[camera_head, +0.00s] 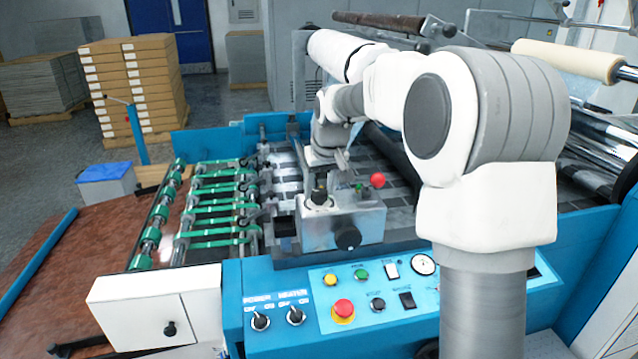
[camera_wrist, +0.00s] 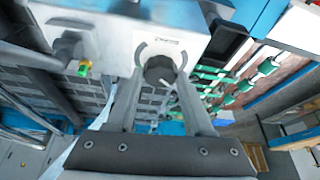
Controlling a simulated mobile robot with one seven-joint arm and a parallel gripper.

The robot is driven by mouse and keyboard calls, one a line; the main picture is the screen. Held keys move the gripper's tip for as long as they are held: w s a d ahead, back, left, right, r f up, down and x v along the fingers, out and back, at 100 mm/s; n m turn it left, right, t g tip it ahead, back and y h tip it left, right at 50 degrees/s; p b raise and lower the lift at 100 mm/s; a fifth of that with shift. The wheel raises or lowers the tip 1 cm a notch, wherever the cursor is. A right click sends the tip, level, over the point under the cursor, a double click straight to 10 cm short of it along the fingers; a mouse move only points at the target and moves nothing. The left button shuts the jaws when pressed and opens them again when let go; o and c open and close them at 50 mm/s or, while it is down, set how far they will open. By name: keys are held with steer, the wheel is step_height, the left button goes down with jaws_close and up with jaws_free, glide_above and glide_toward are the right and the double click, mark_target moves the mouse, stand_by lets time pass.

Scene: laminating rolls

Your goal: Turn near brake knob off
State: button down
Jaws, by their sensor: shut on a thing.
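The near brake knob (camera_head: 318,198) is a small dark knob on the sloping upper left of a light metal box (camera_head: 370,221). In the wrist view, the black round knob (camera_wrist: 160,70) has an arc marking and small lettering around it on the box's face. My gripper (camera_head: 319,185) reaches down to it from above, with a finger on either side of it. The wrist view shows my gripper (camera_wrist: 158,84) shut on the knob. The fingertips hide part of the knob's sides.
A larger black knob (camera_head: 348,238) is on the box's front, and a red ball (camera_head: 377,180) stands at its upper right. A control panel with a red button (camera_head: 343,309) lies nearer. Green-banded rollers (camera_head: 222,205) run to the left.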

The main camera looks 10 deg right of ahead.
steer(key=n, duration=0.1)
steer(key=n+y+p, duration=0.1)
steer(key=n, duration=0.1)
steer(key=shift+d+r+n, duration=0.15)
steer(key=shift+d+n, duration=0.05)
steer(key=shift+n, duration=0.1)
steer(key=n+y+p, duration=0.1)
steer(key=n, duration=0.1)
steer(key=n+g+p, duration=0.1)
steer(key=n, duration=0.1)
steer(key=shift+w+n+g+y, duration=0.1)
steer(key=shift+n+g+y, duration=0.2)
steer(key=shift+y, duration=0.1)
steer(key=n+g+y+p, duration=0.1)
steer(key=n+p, duration=0.1)
steer(key=n, duration=0.2)
steer(key=shift+w+d+p, duration=0.1)
steer(key=shift+p, duration=0.2)
steer(key=shift+n+g+p, duration=0.8)
steer(key=shift+n, duration=0.8)
steer(key=shift+c, duration=1.4)
jaws_free()
